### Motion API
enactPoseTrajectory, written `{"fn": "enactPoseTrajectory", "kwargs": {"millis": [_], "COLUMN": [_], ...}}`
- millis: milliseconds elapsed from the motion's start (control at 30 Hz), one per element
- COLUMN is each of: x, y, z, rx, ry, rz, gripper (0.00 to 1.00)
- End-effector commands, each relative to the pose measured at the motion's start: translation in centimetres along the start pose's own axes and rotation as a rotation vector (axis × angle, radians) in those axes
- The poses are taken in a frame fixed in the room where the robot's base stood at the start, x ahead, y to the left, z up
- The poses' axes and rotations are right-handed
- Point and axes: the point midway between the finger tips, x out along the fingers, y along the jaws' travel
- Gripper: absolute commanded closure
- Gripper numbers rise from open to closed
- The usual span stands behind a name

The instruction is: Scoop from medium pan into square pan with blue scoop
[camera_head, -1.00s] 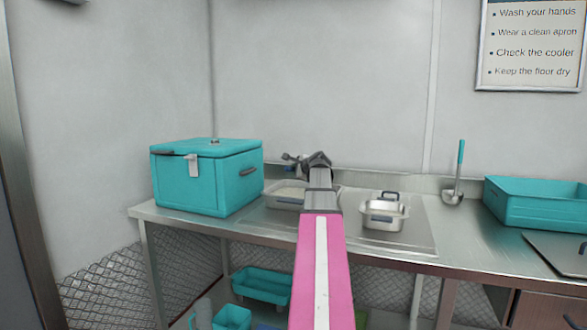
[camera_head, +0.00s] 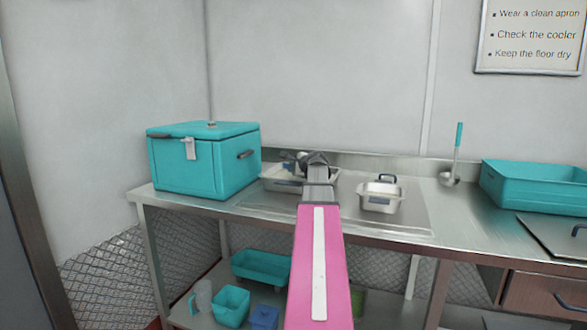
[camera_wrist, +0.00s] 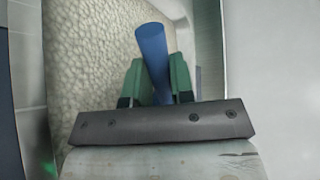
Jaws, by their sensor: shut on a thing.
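The medium pan (camera_head: 277,186) is a metal pan on the counter beside the teal cooler, partly hidden by my arm in the head view. The wrist view shows its pale, grainy contents (camera_wrist: 90,50). My gripper (camera_wrist: 158,88) is shut on the blue scoop (camera_wrist: 151,42), with its green fingers on either side of the round handle. The gripper is over the pan; the scoop's bowl is hidden, so I cannot tell whether it touches the contents. The square pan (camera_head: 380,205) is a small metal pan to the right, with a dark handle at its back.
A teal cooler (camera_head: 190,165) stands left of the medium pan. A ladle with a teal handle (camera_head: 457,145) stands at the back, and a teal bin (camera_head: 530,190) is at the right. Containers sit on the shelf below.

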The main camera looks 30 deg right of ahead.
Motion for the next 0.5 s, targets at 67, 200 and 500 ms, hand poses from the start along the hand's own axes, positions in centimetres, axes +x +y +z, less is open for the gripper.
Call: {"fn": "enactPoseTrajectory", "kwargs": {"millis": [67,200,500], "x": [0.1,0.4,1.1], "y": [0.2,1.1,3.4], "z": [0.1,0.1,0.1], "rx": [-0.012,-0.057,-0.167], "ry": [0.004,0.021,0.061], "rz": [0.0,-0.001,0.008], "gripper": [1.0,1.0,1.0]}}
